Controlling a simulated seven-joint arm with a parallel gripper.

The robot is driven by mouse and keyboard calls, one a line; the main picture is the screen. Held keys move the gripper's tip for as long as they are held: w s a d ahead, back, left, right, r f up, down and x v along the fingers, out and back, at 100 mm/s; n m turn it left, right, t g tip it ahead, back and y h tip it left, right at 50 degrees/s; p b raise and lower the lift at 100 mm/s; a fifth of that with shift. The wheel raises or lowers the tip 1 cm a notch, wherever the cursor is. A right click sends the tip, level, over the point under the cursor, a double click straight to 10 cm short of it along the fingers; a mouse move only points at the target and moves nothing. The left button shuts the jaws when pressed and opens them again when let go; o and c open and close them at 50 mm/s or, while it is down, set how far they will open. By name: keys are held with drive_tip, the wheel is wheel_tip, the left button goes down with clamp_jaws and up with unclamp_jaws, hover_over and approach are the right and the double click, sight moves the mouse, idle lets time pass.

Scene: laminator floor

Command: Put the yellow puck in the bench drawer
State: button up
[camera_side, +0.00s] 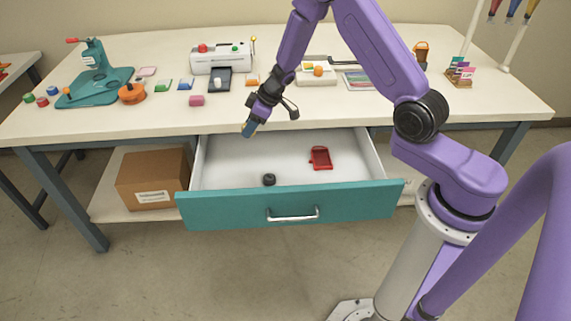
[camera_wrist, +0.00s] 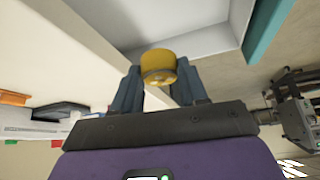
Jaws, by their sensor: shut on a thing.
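My gripper (camera_side: 250,128) is above the back left part of the open bench drawer (camera_side: 290,213), close to the bench's front edge. In the wrist view my gripper (camera_wrist: 158,72) is shut on the yellow puck (camera_wrist: 158,62), which sits between the fingertips. In the side view the puck is mostly hidden by the fingers. The drawer is pulled out, with a teal front and a white inside. It holds a small dark round thing (camera_side: 269,179) and a red tray-like thing (camera_side: 320,158). The drawer's white wall also shows in the wrist view (camera_wrist: 190,38).
A cardboard box (camera_side: 153,178) stands on the shelf left of the drawer. The drawer's left part is clear.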

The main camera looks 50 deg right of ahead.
sight(237, 184)
drive_tip(key=shift+w+a+f+n+g+y, duration=0.25)
drive_tip(key=shift+a+f+n, duration=0.45)
drive_tip(key=shift+f, duration=2.45)
drive_tip(key=shift+w+a+f+n+g+y, duration=0.25)
drive_tip(key=shift+a+f+n, duration=0.5)
drive_tip(key=shift+f, duration=2.45)
drive_tip(key=shift+w+a+f+n+g+y, duration=0.3)
drive_tip(key=shift+a+f, duration=0.7)
drive_tip(key=shift+f, duration=2.15)
drive_tip(key=shift+s+f, duration=0.1)
drive_tip(key=o, duration=1.1)
drive_tip(key=shift+d+r, duration=0.1)
drive_tip(key=shift+r, duration=0.3)
drive_tip(key=v, duration=1.1)
drive_tip(key=shift+s+d+r, duration=0.1)
drive_tip(key=shift+s+r, duration=0.05)
drive_tip(key=shift+s, duration=0.1)
